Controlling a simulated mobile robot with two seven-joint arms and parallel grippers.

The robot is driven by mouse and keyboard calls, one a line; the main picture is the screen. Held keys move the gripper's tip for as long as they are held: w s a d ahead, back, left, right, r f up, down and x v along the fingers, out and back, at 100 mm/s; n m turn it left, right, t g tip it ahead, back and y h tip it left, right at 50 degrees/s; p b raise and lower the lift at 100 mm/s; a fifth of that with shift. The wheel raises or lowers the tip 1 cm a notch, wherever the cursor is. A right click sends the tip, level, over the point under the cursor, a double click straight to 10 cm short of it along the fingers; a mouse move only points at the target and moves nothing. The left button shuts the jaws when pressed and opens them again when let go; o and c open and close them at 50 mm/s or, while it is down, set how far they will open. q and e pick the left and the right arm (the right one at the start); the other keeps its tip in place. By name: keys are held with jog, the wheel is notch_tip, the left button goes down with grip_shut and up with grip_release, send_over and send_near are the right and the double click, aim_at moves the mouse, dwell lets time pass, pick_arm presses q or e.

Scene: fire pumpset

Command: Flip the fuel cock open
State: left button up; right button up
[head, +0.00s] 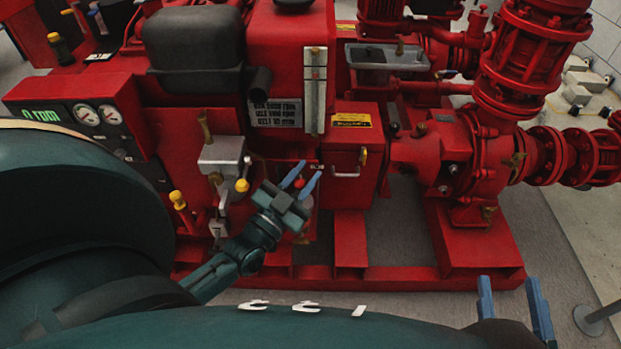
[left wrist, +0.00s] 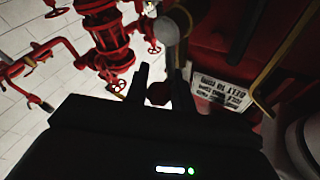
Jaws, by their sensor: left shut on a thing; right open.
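My left gripper (head: 306,172) is at the front of the red pumpset, just left of the red box with a handle. Its blue fingers are closed around a small red knob (head: 300,183), which I take to be the fuel cock's handle. In the left wrist view the dark red knob (left wrist: 158,92) shows between the black fingers (left wrist: 160,78). The cock's body is hidden or too small to make out, so I cannot tell its angle. My right gripper (head: 509,287) is open and empty at the lower right, away from the pumpset.
Left of my left gripper are a grey lever box (head: 222,154) with a yellow knob (head: 242,185) and another yellow-topped lever (head: 178,199). The red box (head: 350,165) stands close on the right. Red pump pipework (head: 475,160) fills the right side. Grey floor lies in front.

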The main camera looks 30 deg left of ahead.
dwell(0.3)
pick_arm(q)
jog(key=o, duration=1)
jog(key=shift+c, duration=0.2)
jog(key=p+v, duration=0.2)
jog(key=v, duration=1.1)
jog(key=shift+f, duration=0.15)
jog(key=shift+s, duration=0.1)
